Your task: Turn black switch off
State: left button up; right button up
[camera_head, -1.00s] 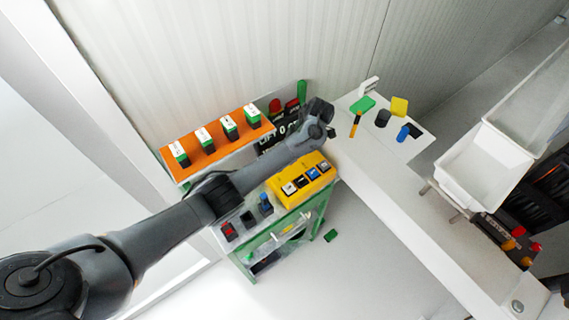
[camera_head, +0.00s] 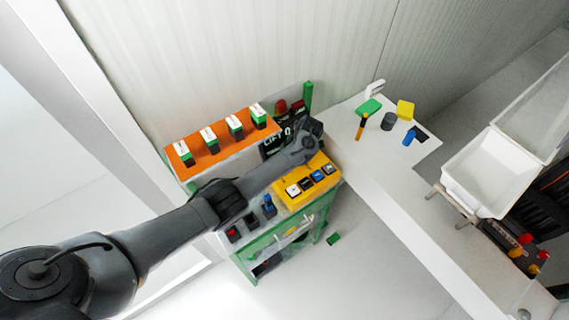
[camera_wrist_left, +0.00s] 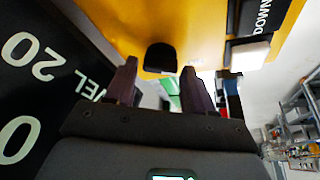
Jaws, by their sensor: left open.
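A black rounded switch knob (camera_wrist_left: 160,58) sits on the yellow panel (camera_wrist_left: 120,18) in the left wrist view, just beyond and between my left fingertips. My left gripper (camera_wrist_left: 160,85) is open, with its two dark fingers apart and nothing seen between them; I cannot tell if either touches the knob. In the head view my left arm reaches over the yellow box (camera_head: 291,201), and its wrist bends down at the box's far side. The gripper and that black knob are hidden behind the arm there.
In the wrist view, a white button (camera_wrist_left: 247,55) lies right of the knob below a black DOWN label (camera_wrist_left: 262,15). A black lettered board (camera_wrist_left: 35,75) is at left. In the head view, an orange shelf (camera_head: 226,154) with several switches stands behind, and a white table (camera_head: 350,158) at right.

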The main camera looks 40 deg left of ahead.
pick_arm(q)
jog(key=shift+s+f, duration=0.15)
jog(key=shift+f, duration=0.15)
jog(key=c, duration=0.8)
jog(key=shift+r+m+p, duration=0.25)
jog(key=shift+m+p, duration=0.45)
jog(key=shift+p, duration=0.45)
jog(key=m+t+p, duration=0.1)
jog(key=m+p, duration=0.2)
jog(key=m+t+y+p, duration=0.1)
jog(key=m+p, duration=0.2)
jog(key=shift+s+d+t, duration=0.1)
jog(key=shift+s+t, duration=0.05)
jog(key=shift+t, duration=0.15)
jog(key=m+t+p, duration=0.1)
jog(key=m+p, duration=0.1)
jog(key=m, duration=0.1)
jog(key=shift+p, duration=0.35)
jog(key=shift+f+m+t+p, duration=0.1)
jog(key=shift+m+t+p, duration=0.3)
jog(key=shift+m, duration=0.3)
